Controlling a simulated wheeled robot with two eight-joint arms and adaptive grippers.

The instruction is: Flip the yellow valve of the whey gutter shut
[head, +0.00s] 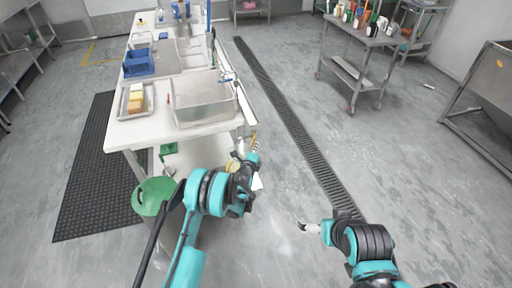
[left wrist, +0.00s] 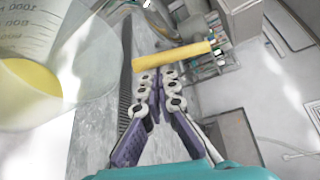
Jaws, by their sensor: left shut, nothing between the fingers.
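The yellow valve handle (head: 254,138) is at the near end of the whey gutter (head: 235,97), along the right side of the white table. In the left wrist view the handle (left wrist: 172,56) is a yellow bar lying across the picture, slightly tilted, just past my fingertips. My left gripper (head: 250,158) is at the gutter's near end, close to the handle. Its fingers (left wrist: 156,80) are shut and empty; I cannot tell whether they touch the handle. My right gripper (head: 304,227) is low over the floor, away from the gutter, too small to tell its opening.
A clear measuring jug (left wrist: 35,65) with yellow liquid is close on the left in the left wrist view. A steel vat (head: 203,103) and a tray (head: 132,103) with blocks stand on the table. A green round lid (head: 154,195) is by the near corner.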

